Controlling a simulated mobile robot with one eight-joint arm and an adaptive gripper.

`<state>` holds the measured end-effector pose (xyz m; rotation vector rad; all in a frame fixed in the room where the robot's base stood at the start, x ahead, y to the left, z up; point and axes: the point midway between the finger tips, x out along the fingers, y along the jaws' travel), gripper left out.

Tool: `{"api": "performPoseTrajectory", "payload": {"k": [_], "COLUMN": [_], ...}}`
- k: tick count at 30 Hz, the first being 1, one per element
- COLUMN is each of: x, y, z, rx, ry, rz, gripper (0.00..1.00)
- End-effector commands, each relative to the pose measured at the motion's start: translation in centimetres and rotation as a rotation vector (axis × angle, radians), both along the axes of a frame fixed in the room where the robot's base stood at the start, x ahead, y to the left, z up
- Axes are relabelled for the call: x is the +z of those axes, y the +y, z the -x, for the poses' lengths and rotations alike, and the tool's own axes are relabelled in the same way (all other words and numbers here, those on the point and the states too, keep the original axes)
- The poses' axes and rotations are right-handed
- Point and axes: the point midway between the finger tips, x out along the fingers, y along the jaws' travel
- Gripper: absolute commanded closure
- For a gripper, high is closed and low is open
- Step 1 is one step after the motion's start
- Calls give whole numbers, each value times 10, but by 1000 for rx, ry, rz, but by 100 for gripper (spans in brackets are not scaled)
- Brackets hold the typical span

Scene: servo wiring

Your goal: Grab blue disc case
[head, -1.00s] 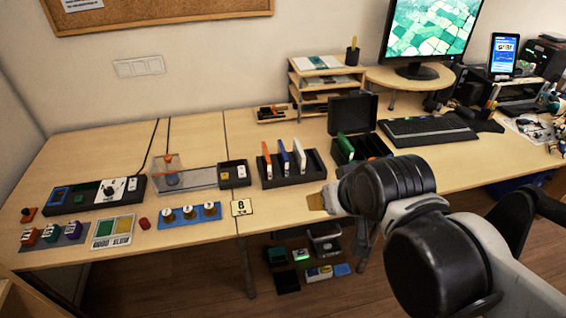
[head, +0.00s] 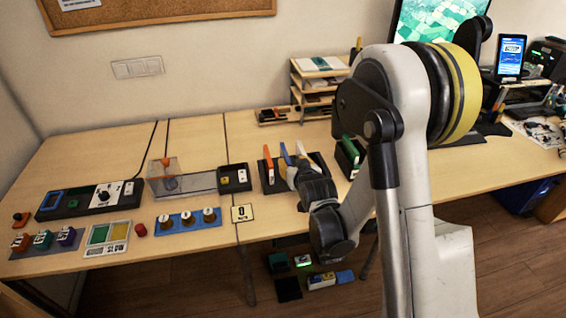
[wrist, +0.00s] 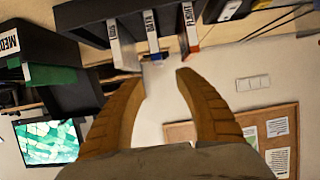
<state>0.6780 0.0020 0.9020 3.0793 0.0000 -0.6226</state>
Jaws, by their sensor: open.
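The blue disc case (head: 286,155) stands upright in a black rack (head: 265,183), between an orange case (head: 268,163) and a white case (head: 301,149). In the wrist view the rack (wrist: 85,20) is at the top, with several labelled spines. The middle spine (wrist: 151,28) reads DATA; the orange-edged one (wrist: 189,25) reads FLIGHT, and a white one (wrist: 120,45) is to the left. My gripper (wrist: 160,80) is open and empty, its tan fingers just below these spines. In the head view my wrist hides the rack's front right part.
A second black holder with green cases (head: 350,152) stands just right of the rack. A black and clear box (head: 234,178) stands to its left. A wooden shelf unit (head: 318,85) and monitor (head: 415,25) are behind. The front left table has blocks and panels.

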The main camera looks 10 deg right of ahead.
Motion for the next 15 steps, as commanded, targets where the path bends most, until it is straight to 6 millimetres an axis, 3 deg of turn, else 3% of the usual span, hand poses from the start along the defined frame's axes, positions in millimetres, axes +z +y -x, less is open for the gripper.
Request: {"api": "performPoseTrajectory", "payload": {"k": [5,15], "x": [-9,-30], "y": [0,0], "z": [-12,-56], "rx": [0,0], "ry": [-7,-6], "rz": [0,0], "gripper": [60,60]}}
